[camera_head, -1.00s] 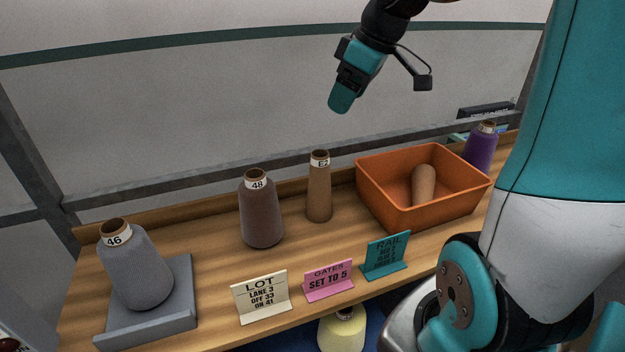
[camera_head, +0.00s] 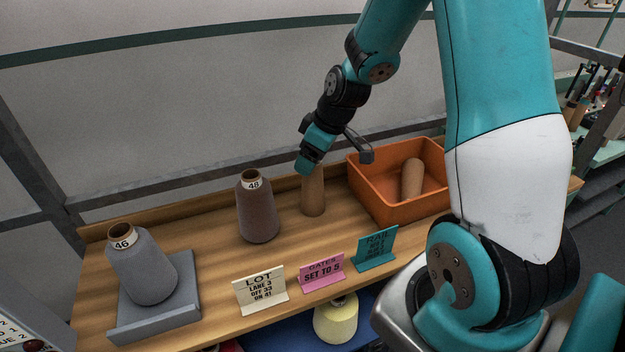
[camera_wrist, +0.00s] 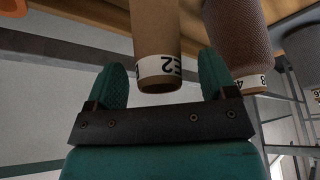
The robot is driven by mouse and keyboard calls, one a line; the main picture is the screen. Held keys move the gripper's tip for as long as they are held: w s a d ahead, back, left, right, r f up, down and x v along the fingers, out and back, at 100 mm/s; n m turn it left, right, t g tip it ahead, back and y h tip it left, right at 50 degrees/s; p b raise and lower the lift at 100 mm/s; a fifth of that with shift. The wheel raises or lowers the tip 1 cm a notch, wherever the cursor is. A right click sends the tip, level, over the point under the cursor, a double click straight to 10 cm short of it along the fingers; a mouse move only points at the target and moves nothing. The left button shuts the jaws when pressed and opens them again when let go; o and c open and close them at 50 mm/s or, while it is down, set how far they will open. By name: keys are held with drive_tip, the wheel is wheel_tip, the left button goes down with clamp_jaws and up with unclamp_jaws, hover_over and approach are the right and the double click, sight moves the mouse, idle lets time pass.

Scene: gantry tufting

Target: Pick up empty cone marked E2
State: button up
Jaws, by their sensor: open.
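The empty cone marked E2 (camera_head: 313,196) is a bare brown cone standing upright on the wooden shelf, its top hidden behind my gripper in the head view. In the wrist view the cone (camera_wrist: 156,35) appears upside down, with its white E2 label near the top end, between the two teal fingers. My gripper (camera_head: 307,166) is at the top of the cone, pointing down and tilted. Its fingers (camera_wrist: 162,82) are open, one on each side of the cone's tip, with visible gaps.
Cone 48 (camera_head: 258,208) stands close to the left of E2. An orange bin (camera_head: 383,207) with a brown cone (camera_head: 411,180) inside is close on the right. Signs (camera_head: 322,273) line the front edge. Grey cone 46 (camera_head: 143,267) sits on a grey stand (camera_head: 186,292) at left.

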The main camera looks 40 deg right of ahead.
drive_tip(key=shift+w+a+f, duration=0.1)
drive_tip(key=shift+w+f, duration=0.15)
drive_tip(key=shift+f, duration=0.4)
drive_tip(key=c, duration=1.1)
drive_tip(key=shift+c, duration=0.2)
